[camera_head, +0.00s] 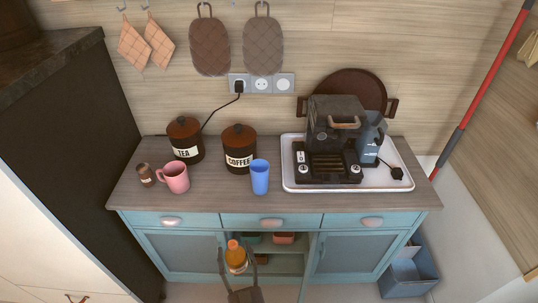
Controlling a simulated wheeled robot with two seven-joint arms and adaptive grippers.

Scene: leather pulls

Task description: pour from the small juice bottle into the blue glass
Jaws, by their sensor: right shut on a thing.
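The blue glass (260,177) stands upright on the wooden counter (220,196), near its front edge and left of the white tray. The small juice bottle (236,257) is orange with an orange cap. It is in front of the counter and below the level of its top, at the bottom of the view. My right gripper (237,264) is shut on the bottle, with one finger on each side. The bottle looks close to upright. My left gripper is not in view.
A pink mug (175,178), a small brown jar (146,175) and the tea (185,139) and coffee (239,149) canisters stand left of the glass. A coffee machine (335,140) sits on the white tray (400,184) to the right. Drawers with handles front the counter.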

